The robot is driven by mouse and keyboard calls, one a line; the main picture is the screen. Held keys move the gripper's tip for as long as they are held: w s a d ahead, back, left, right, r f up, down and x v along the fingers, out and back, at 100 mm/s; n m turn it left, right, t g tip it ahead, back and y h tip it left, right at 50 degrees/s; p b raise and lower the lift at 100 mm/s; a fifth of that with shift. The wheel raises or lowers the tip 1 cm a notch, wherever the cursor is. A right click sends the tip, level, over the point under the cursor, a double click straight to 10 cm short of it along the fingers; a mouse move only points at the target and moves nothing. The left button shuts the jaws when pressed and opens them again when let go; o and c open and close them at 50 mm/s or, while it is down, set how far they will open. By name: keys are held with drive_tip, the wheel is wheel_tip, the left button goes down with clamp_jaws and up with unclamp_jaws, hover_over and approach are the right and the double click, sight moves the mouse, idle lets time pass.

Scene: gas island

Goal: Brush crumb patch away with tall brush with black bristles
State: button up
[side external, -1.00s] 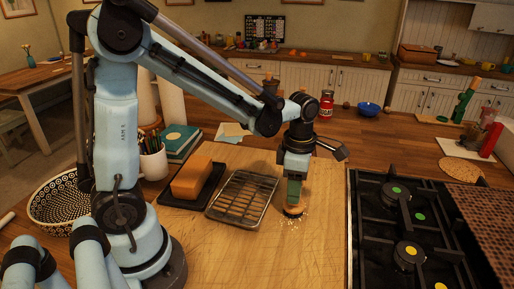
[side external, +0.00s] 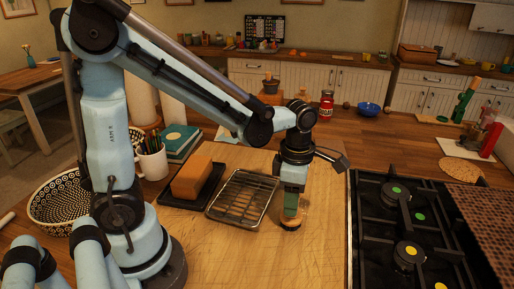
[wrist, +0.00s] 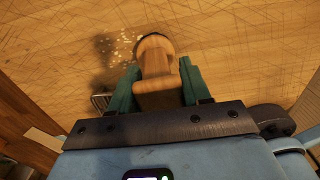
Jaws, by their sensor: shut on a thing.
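My gripper (side external: 291,203) is shut on the wooden brush (side external: 290,223), pointing down at the board to the right of the wire rack. In the wrist view the brush's pale wooden body (wrist: 155,75) sits between my two green fingers, with a thin dark edge of bristles at its far end. The crumb patch (wrist: 120,45) shows in the wrist view as pale specks on the board, just left of the brush head. In the side view I cannot make out the crumbs. Whether the bristles touch the board is hard to tell.
The wire rack (side external: 243,198) and a dark tray (side external: 174,201) with an orange block (side external: 192,179) lie left of my gripper. The black gas hob (side external: 425,225) is to the right. The wooden board (side external: 255,255) is clear towards the camera.

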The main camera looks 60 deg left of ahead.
drive_tip(key=shift+s+d, duration=0.7)
drive_tip(key=shift+w+a, duration=0.75)
drive_tip(key=shift+w+a, duration=1.4)
drive_tip(key=shift+w+a+f, duration=0.1)
drive_tip(key=shift+w+a, duration=1.95)
drive_tip(key=shift+s+d, duration=4.2)
